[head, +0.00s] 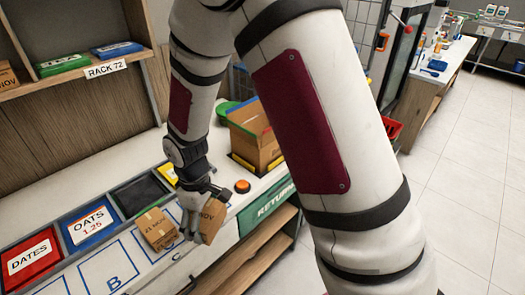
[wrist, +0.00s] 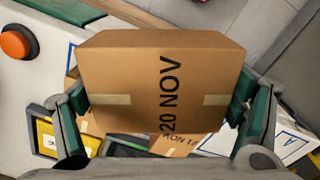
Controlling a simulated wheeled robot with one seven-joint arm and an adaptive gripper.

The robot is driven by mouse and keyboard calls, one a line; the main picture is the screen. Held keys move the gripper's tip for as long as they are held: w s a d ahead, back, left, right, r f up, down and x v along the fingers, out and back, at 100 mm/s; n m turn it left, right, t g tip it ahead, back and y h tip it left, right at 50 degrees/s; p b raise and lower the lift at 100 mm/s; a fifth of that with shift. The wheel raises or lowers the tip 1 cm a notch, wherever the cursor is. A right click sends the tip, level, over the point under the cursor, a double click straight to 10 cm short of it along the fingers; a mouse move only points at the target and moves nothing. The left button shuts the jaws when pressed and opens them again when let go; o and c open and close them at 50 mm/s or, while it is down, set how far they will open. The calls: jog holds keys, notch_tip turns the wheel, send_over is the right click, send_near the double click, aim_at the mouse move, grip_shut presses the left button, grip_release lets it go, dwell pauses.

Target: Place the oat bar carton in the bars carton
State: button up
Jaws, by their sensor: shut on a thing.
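My gripper (head: 199,214) is shut on a brown carton (head: 212,218) over the front part of the counter. In the wrist view this carton (wrist: 165,65) reads "20 NOV" and has tape strips, with my gripper's fingers (wrist: 162,98) on its two sides. No product name is readable on it. A second brown carton (head: 156,227) with a date print sits on the counter just left of my gripper. An open-topped brown carton (head: 252,140) stands farther back on the counter, beyond my gripper; it may be the bars carton. Its inside is mostly hidden.
An orange button (head: 242,186) lies between my gripper and the open carton. Red DATES (head: 30,258) and blue OATS (head: 90,222) bins line the counter's back left. The counter (head: 105,262) has blue outlined squares. A shelf (head: 100,72) hangs above. My arm crosses the middle.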

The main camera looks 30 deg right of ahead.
jog(key=w+d+r+m, duration=0.1)
jog(key=w+d+m, duration=0.7)
jog(key=w, duration=0.6)
jog(key=d, duration=0.2)
jog(key=shift+d+r+m, duration=0.3)
jog(key=shift+d+r, duration=0.05)
jog(key=shift+d, duration=0.05)
